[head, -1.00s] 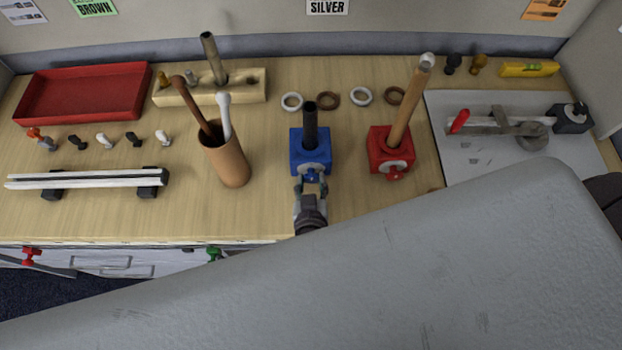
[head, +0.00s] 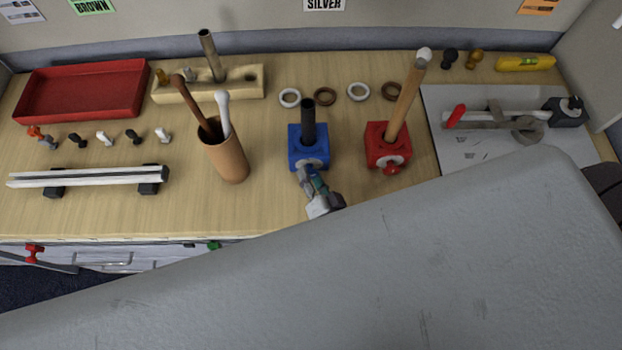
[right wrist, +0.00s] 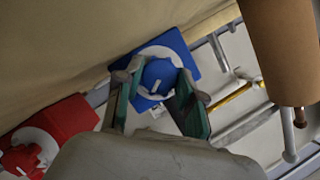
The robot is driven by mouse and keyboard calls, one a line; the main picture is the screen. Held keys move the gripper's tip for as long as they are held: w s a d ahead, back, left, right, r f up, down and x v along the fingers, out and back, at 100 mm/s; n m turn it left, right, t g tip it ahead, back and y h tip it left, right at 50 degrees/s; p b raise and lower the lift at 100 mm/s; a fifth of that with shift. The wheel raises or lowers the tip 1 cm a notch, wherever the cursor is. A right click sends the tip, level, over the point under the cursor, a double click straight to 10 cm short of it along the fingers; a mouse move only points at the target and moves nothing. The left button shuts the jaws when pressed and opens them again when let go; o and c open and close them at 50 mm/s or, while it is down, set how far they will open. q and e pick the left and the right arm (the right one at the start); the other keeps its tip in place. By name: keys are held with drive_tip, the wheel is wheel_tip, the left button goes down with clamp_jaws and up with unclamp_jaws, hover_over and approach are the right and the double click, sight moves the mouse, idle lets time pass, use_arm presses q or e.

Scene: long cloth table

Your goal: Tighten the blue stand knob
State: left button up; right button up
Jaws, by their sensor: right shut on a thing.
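The blue stand (head: 308,146) is a blue block holding an upright black rod, near the middle of the table in the head view. Its blue knob (right wrist: 159,76) is on its front face, with a white mark on it, inside a pale ring. My right gripper (head: 308,173) is at this front face. In the right wrist view its two fingers (right wrist: 153,88) are on either side of the knob and shut on it. The fingers partly hide the stand's front in the head view. My left gripper is not in view.
A red stand (head: 378,143) with a wooden rod and red knob stands close on the right. A brown cup (head: 229,163) with sticks stands on the left. Several rings lie behind the blue stand. The table's front edge is close below my gripper.

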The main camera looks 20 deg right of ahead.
drive_tip(key=m+b, duration=0.2)
drive_tip(key=b, duration=0.1)
drive_tip(key=f+m+t+y+b, duration=0.1)
drive_tip(key=m+b, duration=0.1)
drive_tip(key=b, duration=0.1)
drive_tip(key=shift+d+t, duration=0.1)
drive_tip(key=shift+t, duration=0.2)
drive_tip(key=shift+r+m+t+y+b, duration=0.3)
drive_tip(key=shift+m+b, duration=0.5)
drive_tip(key=shift+b, duration=0.45)
drive_tip(key=o, duration=1.1)
drive_tip(key=shift+o, duration=0.2)
drive_tip(key=shift+s, duration=0.1)
drive_tip(key=shift+f, duration=0.15)
